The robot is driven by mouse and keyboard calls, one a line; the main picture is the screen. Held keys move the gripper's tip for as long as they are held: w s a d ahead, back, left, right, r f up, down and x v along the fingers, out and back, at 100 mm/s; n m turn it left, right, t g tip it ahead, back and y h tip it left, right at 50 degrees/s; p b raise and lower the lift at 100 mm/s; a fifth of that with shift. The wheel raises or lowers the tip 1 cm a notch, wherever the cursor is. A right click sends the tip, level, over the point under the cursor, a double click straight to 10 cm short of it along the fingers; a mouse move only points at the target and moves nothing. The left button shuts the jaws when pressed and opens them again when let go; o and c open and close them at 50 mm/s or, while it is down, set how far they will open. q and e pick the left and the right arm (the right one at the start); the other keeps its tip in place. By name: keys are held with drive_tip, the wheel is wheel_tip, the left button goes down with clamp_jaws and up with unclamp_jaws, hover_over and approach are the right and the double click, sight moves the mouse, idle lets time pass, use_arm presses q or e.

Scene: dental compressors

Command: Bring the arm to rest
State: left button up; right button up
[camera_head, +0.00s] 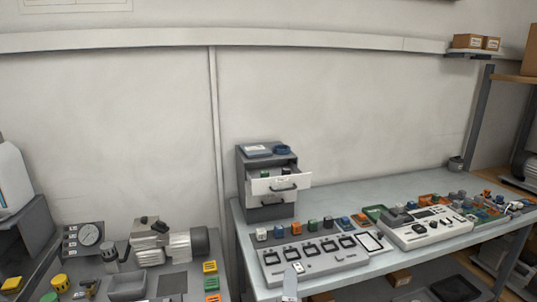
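What appears to be my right gripper (292,279) pokes up at the bottom edge, in front of the grey panel with several dark switches (311,254). Only a small pale part of it shows, and its fingers cannot be made out clearly. I cannot tell whether it is open or shut, or whether it touches the panel. I see no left gripper in the head view.
A grey drawer cabinet (268,207) stands on the right bench (360,192), its top drawer (280,184) pulled out. A white device (427,228) and several small coloured parts crowd this bench.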

drive_tip(key=w+d+f+n+g+y+p, duration=0.1)
drive_tip(key=d+f+n+g, duration=0.3)
drive_tip(key=f, duration=0.9)
drive_tip(key=w+d+f+n+g+y+p, duration=0.1)
drive_tip(key=f+n+g, duration=0.4)
drive_tip(key=f, duration=0.7)
drive_tip(key=s+d+f+n+g+p, duration=0.1)
drive_tip(key=s+f+n+g, duration=0.1)
drive_tip(key=s+f, duration=0.3)
drive_tip(key=s+d+f+n+g, duration=0.1)
drive_tip(key=s+f+n+g, duration=0.15)
drive_tip(key=f, duration=0.45)
use_arm(q)
drive_tip(key=r, duration=0.2)
drive_tip(key=w+r+p, duration=0.1)
drive_tip(key=r, duration=0.1)
drive_tip(key=shift+w, duration=0.15)
use_arm(e)
drive_tip(key=s+a+f+n+g+y, duration=0.2)
drive_tip(key=s+f+n+g+y, duration=0.1)
drive_tip(key=s, duration=1)
wheel_tip(320, 180, down, 3)
drive_tip(key=shift+s+f+g+y, duration=0.2)
drive_tip(key=shift+g+y, duration=0.4)
drive_tip(key=shift+g, duration=0.65)
